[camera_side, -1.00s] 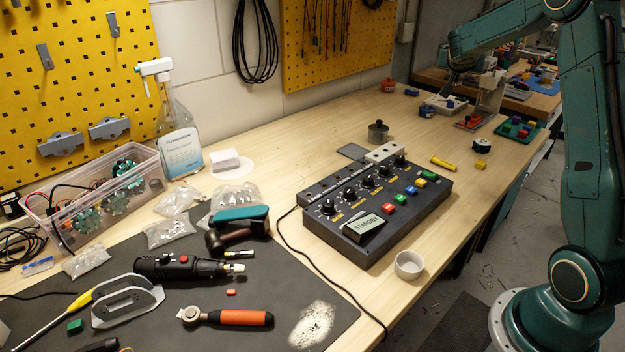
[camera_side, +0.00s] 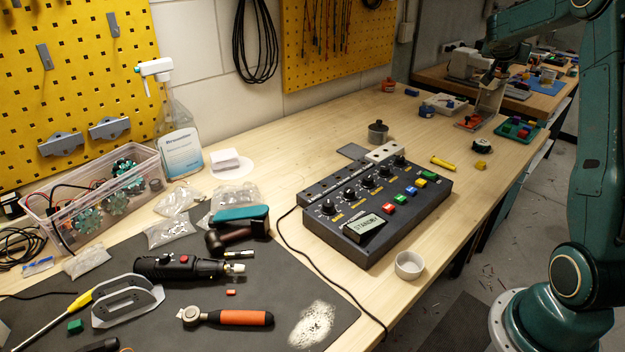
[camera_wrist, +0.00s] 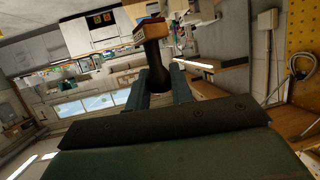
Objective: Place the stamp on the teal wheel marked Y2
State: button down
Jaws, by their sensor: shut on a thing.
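In the wrist view my gripper (camera_wrist: 158,80) is shut on the stamp (camera_wrist: 154,58), a dark flared handle with a wooden block at its far end. In the side view my gripper (camera_side: 490,78) is small and dark at the upper right, near the far end of the bench; the stamp cannot be made out there. Several teal toothed wheels (camera_side: 88,208) lie in the clear bin at the left, far from my gripper. No Y2 mark is legible on any of them.
A dark control box (camera_side: 375,212) with knobs and buttons stands mid-bench. Tools lie on the dark mat (camera_side: 270,285). Bare wood shows behind the control box.

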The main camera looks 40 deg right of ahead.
send_over(482, 142)
notch_tip(482, 142, down, 16)
jog(key=shift+d, duration=0.25)
dwell(0.4)
jog(key=shift+f, duration=2)
jog(key=shift+f, duration=0.1)
jog(key=c, duration=1.2)
grip_release()
jog(key=shift+c, duration=0.2)
jog(key=shift+a, duration=0.15)
jog(key=v, duration=1.2)
